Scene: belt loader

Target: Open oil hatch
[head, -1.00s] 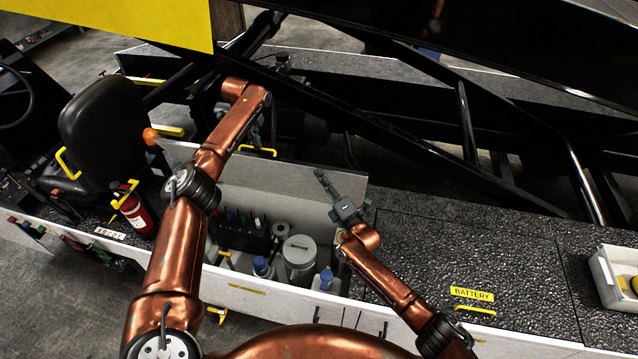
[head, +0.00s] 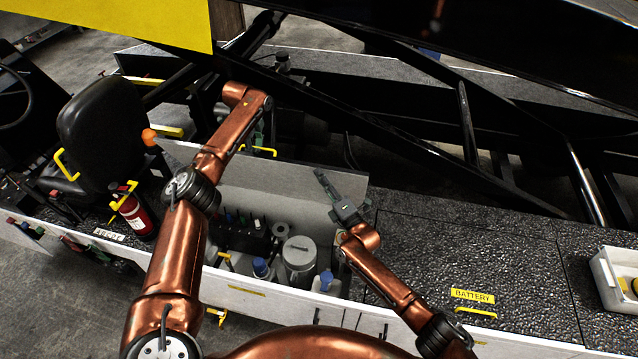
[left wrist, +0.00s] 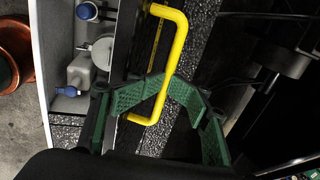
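The oil hatch lid (head: 290,195) stands raised on the long side of the machine, above an open compartment. A yellow handle (left wrist: 174,62) is on the lid's far face; its top also shows over the lid edge in the head view. My left gripper (left wrist: 168,83) has its green fingers closed around the handle's bar, tips close together; in the head view it is mostly hidden behind the lid. My right gripper (head: 322,178) looks shut and empty, in front of the lid's right end.
The compartment holds a grey canister (head: 300,255), blue-capped bottles (head: 262,268) and a dark rack. A battery cover (head: 475,296) lies flat to the right, near a white bin (head: 612,275). A fire extinguisher (head: 135,215) and seat (head: 100,130) stand left. Black beams (head: 410,140) run behind.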

